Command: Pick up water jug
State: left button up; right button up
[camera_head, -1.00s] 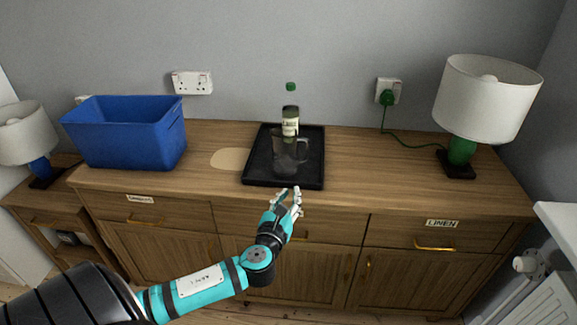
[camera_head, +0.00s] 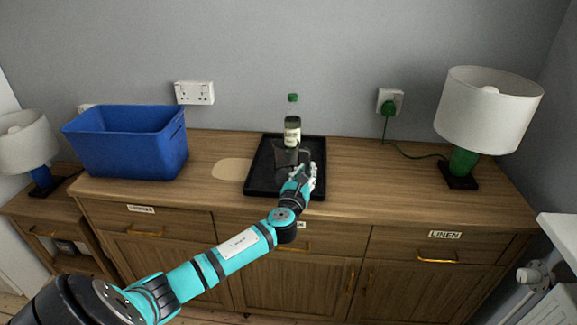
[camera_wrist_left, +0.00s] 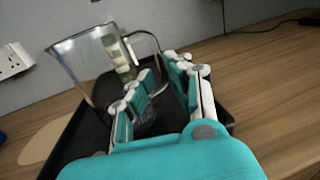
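The clear water jug (camera_head: 284,158) stands on the black tray (camera_head: 258,185) on the sideboard, partly hidden behind my left gripper in the head view. In the left wrist view the jug (camera_wrist_left: 82,62) is just ahead of the fingers, with its handle (camera_wrist_left: 143,38) toward the right. My left gripper (camera_head: 308,172) is over the tray's front right part, close to the jug's handle side. In the left wrist view the left gripper (camera_wrist_left: 165,85) has its fingers spread apart with a gap between them. Whether they touch the jug I cannot tell. My right gripper is not in view.
A bottle with a green cap (camera_head: 292,128) stands behind the jug on the tray. A blue bin (camera_head: 125,145) is at the left, and a white-shaded lamp (camera_head: 487,115) with a green cord is at the right. The sideboard top (camera_head: 385,170) right of the tray is clear.

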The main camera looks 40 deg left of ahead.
pick_arm(q)
jog(key=x, duration=0.3)
jog(key=shift+w+f, duration=0.15)
jog(key=shift+w, duration=0.1)
jog(key=shift+s, duration=0.1)
grip_shut()
